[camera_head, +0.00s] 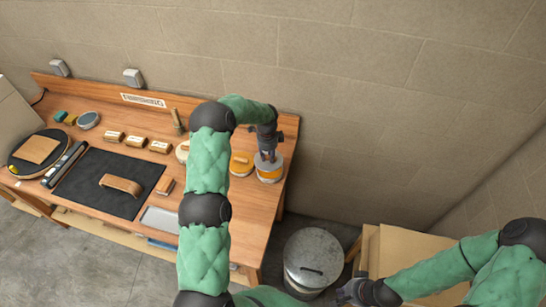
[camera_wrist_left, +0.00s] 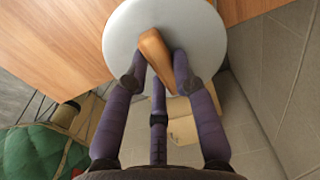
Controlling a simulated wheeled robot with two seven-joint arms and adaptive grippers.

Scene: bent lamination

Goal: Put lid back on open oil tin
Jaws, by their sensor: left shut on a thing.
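My left gripper (camera_head: 266,153) is at the right end of the workbench, pointing down. In the left wrist view its fingers (camera_wrist_left: 160,72) are shut on the wooden handle (camera_wrist_left: 153,55) of a round pale grey lid (camera_wrist_left: 125,35). In the head view the lid (camera_head: 268,161) is over an orange-banded tin (camera_head: 269,175). I cannot tell whether it is seated or slightly above the rim. The lid hides the tin's opening. My right gripper (camera_head: 352,291) is low, far from the tins, and its fingers are unclear.
An orange-topped tin (camera_head: 241,168) stands just left, close to the held lid. The workbench also holds wooden blocks (camera_head: 135,141), a dark mat (camera_head: 85,180) and a round black board (camera_head: 18,160). A lidded metal bin (camera_head: 313,252) stands on the floor. A wall (camera_head: 330,130) rises behind.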

